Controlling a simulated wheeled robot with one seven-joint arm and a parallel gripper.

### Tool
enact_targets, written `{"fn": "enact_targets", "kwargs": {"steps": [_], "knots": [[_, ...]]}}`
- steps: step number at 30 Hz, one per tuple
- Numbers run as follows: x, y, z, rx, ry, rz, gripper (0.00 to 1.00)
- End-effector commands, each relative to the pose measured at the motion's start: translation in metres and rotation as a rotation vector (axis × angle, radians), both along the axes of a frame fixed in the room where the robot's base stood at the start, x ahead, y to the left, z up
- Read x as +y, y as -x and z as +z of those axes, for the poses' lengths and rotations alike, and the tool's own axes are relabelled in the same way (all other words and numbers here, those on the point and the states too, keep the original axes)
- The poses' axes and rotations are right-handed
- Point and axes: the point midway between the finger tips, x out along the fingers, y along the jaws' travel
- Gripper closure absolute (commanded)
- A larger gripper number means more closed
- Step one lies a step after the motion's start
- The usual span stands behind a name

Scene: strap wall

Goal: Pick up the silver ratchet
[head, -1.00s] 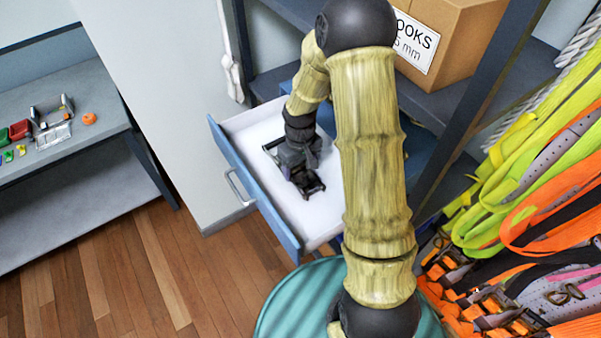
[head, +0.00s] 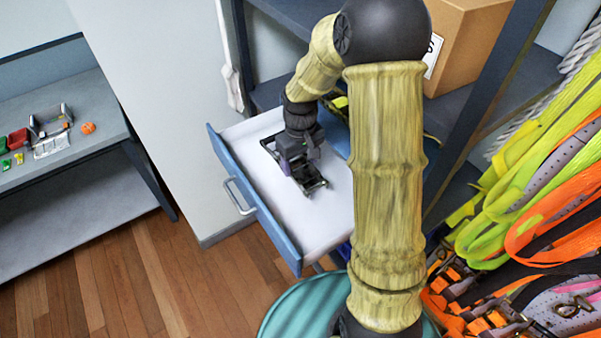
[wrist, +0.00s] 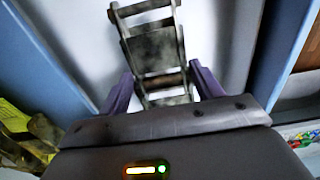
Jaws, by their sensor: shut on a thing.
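A ratchet (head: 314,184) of dark grey metal, with an open frame and cross bars, is in the white-floored open drawer (head: 262,210). My gripper (head: 297,160) reaches down into the drawer and is shut on this ratchet. In the wrist view the purple fingers (wrist: 163,88) stand on both sides of the ratchet's near end, and its frame (wrist: 152,45) extends away from them. I cannot tell whether it touches the drawer floor. A silvery ratchet-like frame (head: 50,120) also lies on the bench at the left.
The grey bench (head: 95,140) at the left holds small red, green and orange things. A cardboard box (head: 470,45) stands on the shelf behind my arm. Orange and yellow straps (head: 540,195) hang at the right. A teal round thing (head: 300,308) is below the drawer.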

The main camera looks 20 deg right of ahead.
Motion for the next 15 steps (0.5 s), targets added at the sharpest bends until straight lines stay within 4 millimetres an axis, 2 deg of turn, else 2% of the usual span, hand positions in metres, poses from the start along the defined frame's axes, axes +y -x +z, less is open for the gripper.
{"fn": "enact_targets", "kwargs": {"steps": [6, 15], "knots": [[0.000, -0.001, 0.030, -0.005, 0.000, 0.000, 0.84], [0.000, 0.000, 0.039, -0.002, -0.001, -0.002, 0.84]]}}
